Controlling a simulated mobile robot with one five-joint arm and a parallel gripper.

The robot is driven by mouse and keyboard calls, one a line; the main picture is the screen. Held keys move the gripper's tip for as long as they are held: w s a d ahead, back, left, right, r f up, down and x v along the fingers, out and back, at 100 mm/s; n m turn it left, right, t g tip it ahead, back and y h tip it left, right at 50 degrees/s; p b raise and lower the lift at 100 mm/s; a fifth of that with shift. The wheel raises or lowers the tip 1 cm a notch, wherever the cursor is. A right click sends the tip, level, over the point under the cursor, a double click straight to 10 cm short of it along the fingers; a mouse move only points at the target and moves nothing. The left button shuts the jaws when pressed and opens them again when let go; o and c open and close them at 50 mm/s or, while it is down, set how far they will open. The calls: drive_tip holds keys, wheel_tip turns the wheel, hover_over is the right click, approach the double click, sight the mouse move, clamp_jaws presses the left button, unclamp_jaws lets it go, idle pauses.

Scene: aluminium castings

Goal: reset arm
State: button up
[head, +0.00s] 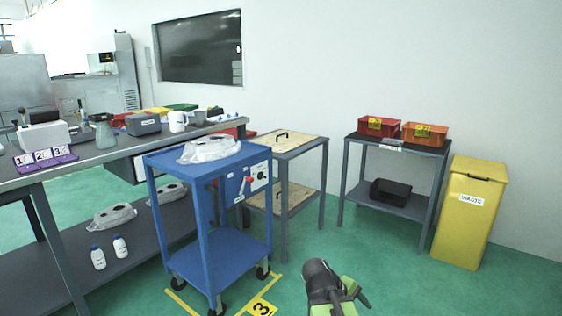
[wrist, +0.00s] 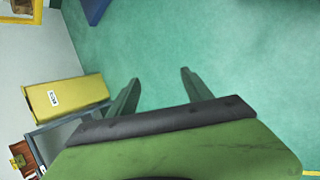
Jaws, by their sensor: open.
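My gripper (wrist: 160,88) shows in the wrist view with its two fingers spread apart and nothing between them, over bare green floor. In the head view my arm with its green and black gripper (head: 352,292) is low at the bottom, right of the blue cart, and touches nothing that I can see. The fingertips are hard to make out there.
A blue cart (head: 208,168) bearing a grey casting (head: 209,150) stands left of my arm. Behind are a wood-topped table (head: 300,143), a rack (head: 375,146) with red and orange bins, and a yellow waste bin (head: 470,215). The floor at front right is clear.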

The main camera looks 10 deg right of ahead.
drive_tip(key=a+f+m+y+p, duration=0.1)
drive_tip(key=a+f+m+y, duration=0.2)
drive_tip(key=a, duration=0.6)
drive_tip(key=a+m+y, duration=0.2)
drive_tip(key=a+y, duration=0.2)
drive_tip(key=a, duration=0.5)
wheel_tip(320, 180, up, 37)
drive_tip(key=p, duration=3.7)
